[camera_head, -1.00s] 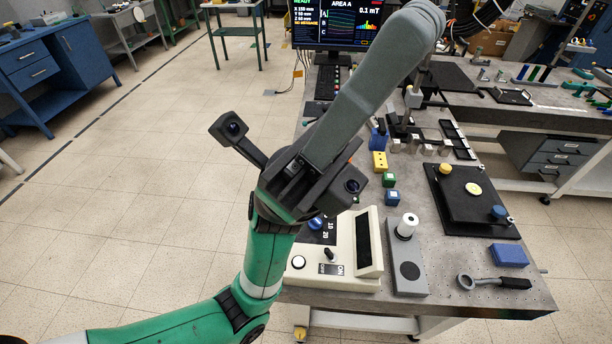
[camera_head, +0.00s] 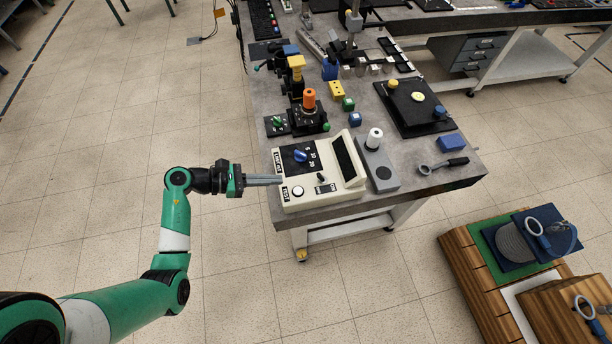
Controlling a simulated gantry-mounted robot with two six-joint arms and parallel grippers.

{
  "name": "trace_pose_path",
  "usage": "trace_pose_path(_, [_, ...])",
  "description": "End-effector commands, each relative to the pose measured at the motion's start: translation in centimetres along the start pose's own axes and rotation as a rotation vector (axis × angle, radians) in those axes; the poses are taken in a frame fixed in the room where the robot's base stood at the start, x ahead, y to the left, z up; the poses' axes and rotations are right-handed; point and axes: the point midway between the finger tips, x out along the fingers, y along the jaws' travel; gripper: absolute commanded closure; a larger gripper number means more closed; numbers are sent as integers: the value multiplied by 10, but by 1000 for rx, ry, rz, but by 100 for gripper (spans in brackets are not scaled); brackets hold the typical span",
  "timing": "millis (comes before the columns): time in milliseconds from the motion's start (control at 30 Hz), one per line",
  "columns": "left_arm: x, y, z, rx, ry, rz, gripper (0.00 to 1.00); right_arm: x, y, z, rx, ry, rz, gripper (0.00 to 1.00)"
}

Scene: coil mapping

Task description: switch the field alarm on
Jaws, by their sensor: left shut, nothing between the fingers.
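The beige alarm box (camera_head: 341,193) stands at the near left corner of the grey bench. On its sloped face are a blue dial (camera_head: 300,156), a white button (camera_head: 298,191) and a small black toggle switch (camera_head: 321,178) with a dark label below it. The toggle's exact tilt is too small to tell. My left gripper (camera_head: 281,180) comes in from the left, shut and empty. Its fingertips point right at the box's left side, left of the white button; I cannot tell whether they touch it. My right gripper is not in view.
Right of the box are a grey stand with a white spool (camera_head: 374,138) and a black-handled ring tool (camera_head: 443,165). Behind it are a post with an orange top (camera_head: 309,98) and small blocks. Wooden crates stand on the floor at lower right.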

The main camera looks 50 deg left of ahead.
Motion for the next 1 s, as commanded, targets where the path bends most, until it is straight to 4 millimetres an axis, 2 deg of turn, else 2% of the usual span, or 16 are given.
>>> trace_pose_path(267, [5,0,0,2,-2,-2,100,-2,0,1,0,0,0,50])
trace_pose_path(367, [17,0,0,3,-2,-4,100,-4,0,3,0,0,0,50])
trace_pose_path(700, [80,-1,-1,3,-2,-5,100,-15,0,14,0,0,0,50])
trace_pose_path(833, [95,0,0,3,-3,-4,100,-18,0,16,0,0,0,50])
trace_pose_path(1000, [101,0,1,3,-3,-2,100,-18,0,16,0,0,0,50])
